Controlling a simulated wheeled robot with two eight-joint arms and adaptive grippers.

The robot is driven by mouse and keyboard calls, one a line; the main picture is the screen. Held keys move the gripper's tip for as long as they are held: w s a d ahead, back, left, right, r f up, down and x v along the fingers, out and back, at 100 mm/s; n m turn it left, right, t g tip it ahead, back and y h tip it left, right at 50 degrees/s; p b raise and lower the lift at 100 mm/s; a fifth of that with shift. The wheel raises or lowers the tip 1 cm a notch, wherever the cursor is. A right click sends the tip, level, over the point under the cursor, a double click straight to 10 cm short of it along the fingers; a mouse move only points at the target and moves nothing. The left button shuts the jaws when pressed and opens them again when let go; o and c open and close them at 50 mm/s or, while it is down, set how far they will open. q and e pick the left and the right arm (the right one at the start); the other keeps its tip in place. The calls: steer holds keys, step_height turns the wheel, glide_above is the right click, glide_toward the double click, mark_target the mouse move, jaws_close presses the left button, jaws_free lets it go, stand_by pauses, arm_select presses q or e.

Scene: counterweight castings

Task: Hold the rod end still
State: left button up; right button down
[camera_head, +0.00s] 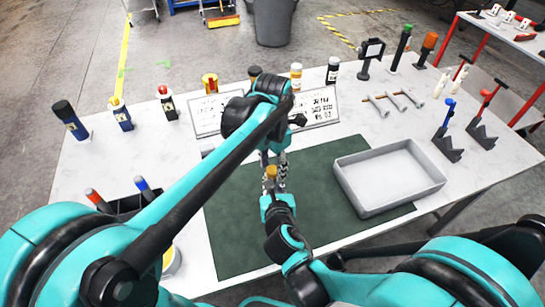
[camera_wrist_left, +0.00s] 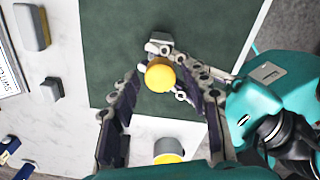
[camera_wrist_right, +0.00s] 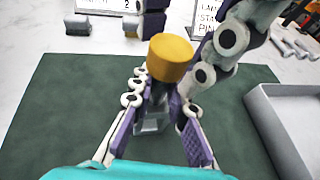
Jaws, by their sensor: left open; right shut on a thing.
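A rod with a yellow cylindrical end (camera_head: 271,171) stands over the green mat (camera_head: 240,215); the yellow end also shows in the left wrist view (camera_wrist_left: 160,76) and right wrist view (camera_wrist_right: 170,57). My right gripper (camera_wrist_right: 157,98) is shut on the grey shaft below the yellow end, its purple pads on either side. My left gripper (camera_wrist_left: 163,80) is open, pointing down from above, its fingers spread around the yellow end without visibly closing on it. Its fingers also show at the top of the right wrist view. The rod's lower part is mostly hidden in the head view.
A grey tray (camera_head: 390,178) stands on the mat's right side. Bottles and two printed signs (camera_head: 318,107) line the back. Metal pins (camera_head: 398,99) and stands (camera_head: 447,146) are at the right. A dark holder (camera_head: 122,205) with coloured handles is at the left.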

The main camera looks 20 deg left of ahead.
arm_select(q)
steer(key=shift+f, duration=0.35)
